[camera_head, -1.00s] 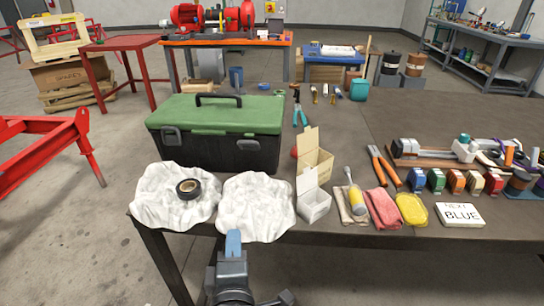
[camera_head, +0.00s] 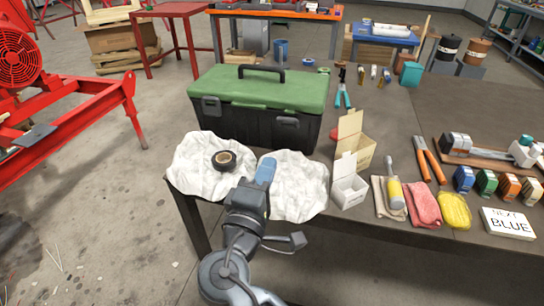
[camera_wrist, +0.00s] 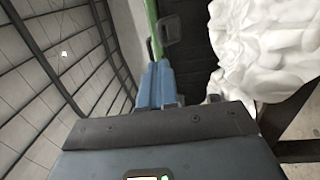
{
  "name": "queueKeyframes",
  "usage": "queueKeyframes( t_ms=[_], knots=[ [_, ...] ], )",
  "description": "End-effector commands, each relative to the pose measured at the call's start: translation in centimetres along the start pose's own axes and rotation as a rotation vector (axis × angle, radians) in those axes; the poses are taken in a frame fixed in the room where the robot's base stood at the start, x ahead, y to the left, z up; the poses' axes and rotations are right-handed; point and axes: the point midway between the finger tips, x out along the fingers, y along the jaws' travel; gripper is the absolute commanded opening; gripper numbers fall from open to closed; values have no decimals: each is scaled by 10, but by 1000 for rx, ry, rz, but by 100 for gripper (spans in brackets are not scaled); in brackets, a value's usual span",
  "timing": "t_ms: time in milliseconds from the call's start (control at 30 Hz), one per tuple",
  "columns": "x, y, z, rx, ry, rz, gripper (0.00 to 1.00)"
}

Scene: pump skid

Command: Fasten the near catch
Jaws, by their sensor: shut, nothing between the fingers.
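The toolbox has a green lid (camera_head: 270,88) and a black body (camera_head: 240,124), and stands on the table with its lid down. Two grey catches show on its front, a left catch (camera_head: 211,105) and a right catch (camera_head: 287,121). I cannot tell whether either is fastened. My gripper (camera_head: 265,168) is shut and empty, in front of the box over the white cloths and apart from the catches. In the wrist view, turned sideways, its blue fingers (camera_wrist: 155,84) lie below one grey catch (camera_wrist: 168,31) at the lid's green edge.
A crumpled white cloth (camera_head: 195,165) with a black tape roll (camera_head: 224,160) and a second cloth (camera_head: 303,190) lie before the box. An open carton (camera_head: 352,140) and a white box (camera_head: 348,185) stand to the right. The table's front edge is close.

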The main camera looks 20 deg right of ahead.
Motion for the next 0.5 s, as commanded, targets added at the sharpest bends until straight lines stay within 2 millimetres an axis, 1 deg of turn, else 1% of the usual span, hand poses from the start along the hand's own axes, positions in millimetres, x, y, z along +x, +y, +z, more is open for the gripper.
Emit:
queueKeyframes(
  t_ms=[33, 300, 500],
  knots=[
    [10, 1, 1, -1, -4, -1, 0],
    [63, 2, 1, 1, -4, -1, 0],
    [98, 2, 0, 0, -2, -1, 0]
  ],
)
